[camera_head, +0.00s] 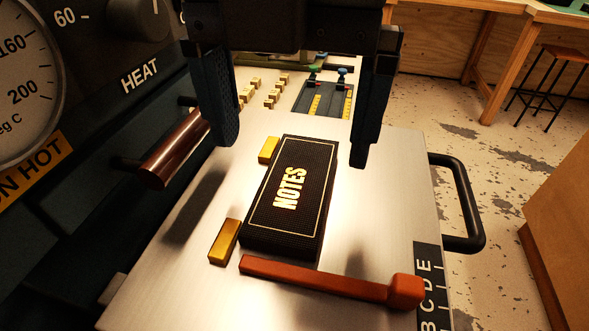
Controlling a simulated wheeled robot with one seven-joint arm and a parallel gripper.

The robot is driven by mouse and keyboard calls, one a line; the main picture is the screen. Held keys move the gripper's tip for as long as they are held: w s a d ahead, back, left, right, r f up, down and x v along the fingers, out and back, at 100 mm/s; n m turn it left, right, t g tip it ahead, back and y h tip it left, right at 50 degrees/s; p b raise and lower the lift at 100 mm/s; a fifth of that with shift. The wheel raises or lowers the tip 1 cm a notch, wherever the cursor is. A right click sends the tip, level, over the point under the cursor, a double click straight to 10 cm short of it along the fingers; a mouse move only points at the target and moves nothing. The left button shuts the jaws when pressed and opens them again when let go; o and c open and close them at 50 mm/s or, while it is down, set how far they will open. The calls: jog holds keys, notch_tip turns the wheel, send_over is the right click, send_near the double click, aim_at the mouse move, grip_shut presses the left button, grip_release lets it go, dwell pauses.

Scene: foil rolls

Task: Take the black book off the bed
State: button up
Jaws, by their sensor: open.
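The black book (289,205) lies flat on the metal bed (190,285), with a gold border and the word NOTES on its cover. My gripper (293,150) is open and empty. Its two dark fingers point down on either side of the book's far part, the left finger to the left and the right finger to the right. The fingers appear to be above the bed and apart from the book; their exact height is hard to tell.
Gold blocks (223,242) sit along the book's left side. A red-brown bar (320,282) lies at its near edge. A brown handle (172,148) juts from the dark machine at left. A black handle (462,205) is on the bed's right side. Small brass pieces (272,97) stand behind.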

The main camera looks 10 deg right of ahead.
aim_at(295, 186)
jog(key=shift+w+d+f+p, duration=0.15)
jog(key=shift+f+p, duration=0.3)
jog(key=shift+f, duration=2.25)
jog(key=shift+r, duration=0.1)
jog(key=c, duration=1.3)
